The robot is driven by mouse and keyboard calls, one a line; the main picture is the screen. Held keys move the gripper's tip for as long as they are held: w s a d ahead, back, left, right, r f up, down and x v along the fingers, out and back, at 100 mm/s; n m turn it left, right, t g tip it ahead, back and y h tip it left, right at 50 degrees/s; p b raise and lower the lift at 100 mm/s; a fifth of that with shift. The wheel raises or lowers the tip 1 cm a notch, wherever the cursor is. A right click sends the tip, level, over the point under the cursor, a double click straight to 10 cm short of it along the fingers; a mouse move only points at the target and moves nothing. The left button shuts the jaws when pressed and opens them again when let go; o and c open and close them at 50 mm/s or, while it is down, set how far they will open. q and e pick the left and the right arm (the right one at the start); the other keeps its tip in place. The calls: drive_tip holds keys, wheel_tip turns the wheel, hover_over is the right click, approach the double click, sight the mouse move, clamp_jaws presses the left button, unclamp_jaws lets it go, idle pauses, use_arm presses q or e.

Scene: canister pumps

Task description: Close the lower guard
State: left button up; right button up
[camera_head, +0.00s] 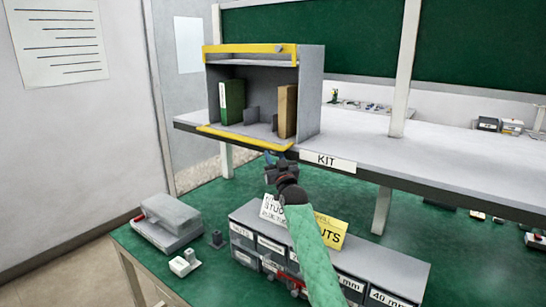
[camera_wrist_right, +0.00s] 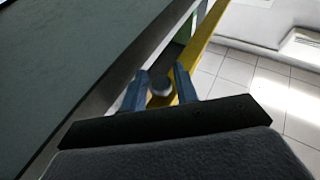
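A grey cabinet (camera_head: 311,95) with an open front stands on the raised shelf. Its yellow upper guard (camera_head: 240,49) runs across the top front. Its yellow lower guard (camera_head: 240,138) lies folded down along the bottom front edge, leaving the inside exposed. My right gripper (camera_head: 275,162) is just below the right part of the lower guard. In the right wrist view, its blue fingers (camera_wrist_right: 161,84) are apart, with a round grey knob (camera_wrist_right: 160,87) between them, beside the yellow guard (camera_wrist_right: 208,30). I see no clear squeeze on the knob. My left gripper is not in view.
A green binder (camera_head: 231,101) and a brown one (camera_head: 287,110) stand inside the cabinet. The shelf edge carries a KIT label (camera_head: 328,161). Below, a labelled drawer unit (camera_head: 400,262) and a grey device (camera_head: 168,222) stand on the green bench (camera_head: 215,262).

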drive_tip(key=shift+w+a+r, duration=0.1)
drive_tip(key=shift+w+r, duration=0.15)
drive_tip(key=shift+r, duration=0.1)
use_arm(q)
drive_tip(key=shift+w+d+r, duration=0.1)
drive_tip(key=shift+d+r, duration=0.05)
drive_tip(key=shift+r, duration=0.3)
use_arm(e)
drive_tip(key=shift+w+f, duration=0.1)
drive_tip(key=shift+w, duration=0.05)
clamp_jaws()
